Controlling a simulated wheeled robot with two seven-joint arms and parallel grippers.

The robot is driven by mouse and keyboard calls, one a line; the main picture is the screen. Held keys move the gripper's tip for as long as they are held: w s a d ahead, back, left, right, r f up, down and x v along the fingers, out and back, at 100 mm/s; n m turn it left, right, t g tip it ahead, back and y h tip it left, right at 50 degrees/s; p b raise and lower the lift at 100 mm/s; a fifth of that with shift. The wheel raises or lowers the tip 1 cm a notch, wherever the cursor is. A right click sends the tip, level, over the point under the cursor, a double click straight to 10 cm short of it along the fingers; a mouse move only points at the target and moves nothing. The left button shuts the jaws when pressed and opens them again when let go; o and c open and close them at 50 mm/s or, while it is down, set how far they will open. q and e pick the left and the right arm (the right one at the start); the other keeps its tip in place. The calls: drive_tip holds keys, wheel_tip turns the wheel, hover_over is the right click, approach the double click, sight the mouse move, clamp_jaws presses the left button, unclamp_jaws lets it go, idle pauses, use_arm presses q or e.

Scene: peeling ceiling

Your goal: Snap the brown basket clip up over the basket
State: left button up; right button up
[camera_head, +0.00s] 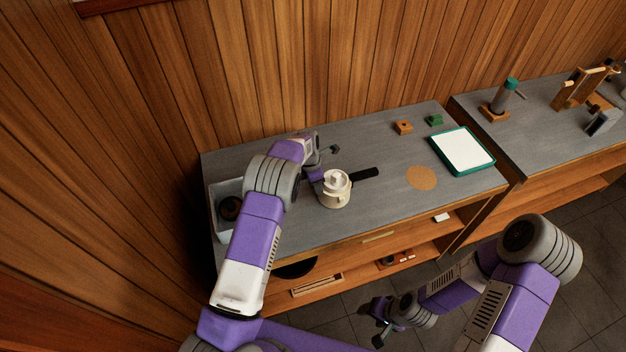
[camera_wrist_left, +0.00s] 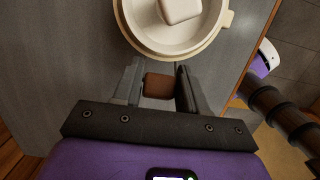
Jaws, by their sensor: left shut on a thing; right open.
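The cream round basket (camera_head: 334,198) stands on the grey worktop, with a pale block-like piece (camera_wrist_left: 180,8) inside it in the left wrist view. Its rim (camera_wrist_left: 224,36) is cut off at the top of that view. My left gripper (camera_wrist_left: 159,88) is shut on the brown clip (camera_wrist_left: 159,86), a small block between its fingers at the near side of the basket. I cannot tell whether the clip touches the basket wall. In the head view the left gripper (camera_head: 318,177) is beside the basket's left side and hides the clip. My right gripper (camera_head: 380,325) is open, low in front of the worktop.
A dark bar (camera_head: 364,173) lies right of the basket. Further right are a tan disc (camera_head: 421,178), a green-edged tray (camera_head: 462,150), and small wooden (camera_head: 403,127) and green (camera_head: 435,119) blocks. A grey bin (camera_head: 226,188) stands at the left end. The worktop's front middle is clear.

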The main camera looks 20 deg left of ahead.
use_arm(q)
drive_tip(key=shift+w+d+g+y+b, duration=0.25)
drive_tip(key=shift+d+g+y+b, duration=0.3)
drive_tip(key=shift+y, duration=0.35)
drive_tip(key=shift+a, duration=0.15)
drive_tip(key=shift+g, duration=0.25)
drive_tip(key=o, duration=0.9)
drive_tip(key=shift+r, duration=0.15)
wheel_tip(320, 180, up, 7)
drive_tip(key=shift+w+r, duration=0.1)
drive_tip(key=shift+r, duration=0.1)
drive_tip(key=shift+f, duration=0.15)
